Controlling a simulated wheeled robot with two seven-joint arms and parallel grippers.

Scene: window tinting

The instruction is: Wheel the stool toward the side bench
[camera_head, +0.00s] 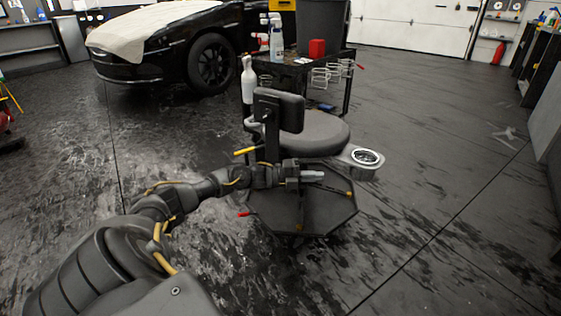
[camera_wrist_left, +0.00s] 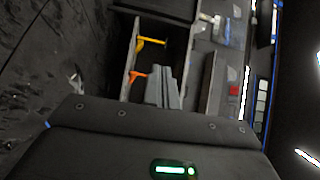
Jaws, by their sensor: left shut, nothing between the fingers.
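The stool (camera_head: 318,132) stands near the middle of the head view. It has a round dark seat, a small backrest (camera_head: 280,107), a side cup ring (camera_head: 367,157) and a wide angular lower tray (camera_head: 325,213). My left gripper (camera_head: 318,174) is shut and empty, in front of the stool between seat and tray in the picture; I cannot tell whether it touches. In the left wrist view its closed grey fingers (camera_wrist_left: 163,88) show beside yellow and orange handles. A dark bench or cabinet (camera_head: 545,105) stands at the right edge; I cannot tell if it is the side bench. My right gripper is out of view.
A dark cart (camera_head: 345,67) with spray bottles, a red box and a bin stands close behind the stool. A black car (camera_head: 185,45) is at the back left. The dark floor (camera_head: 440,150) to the right of the stool is clear.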

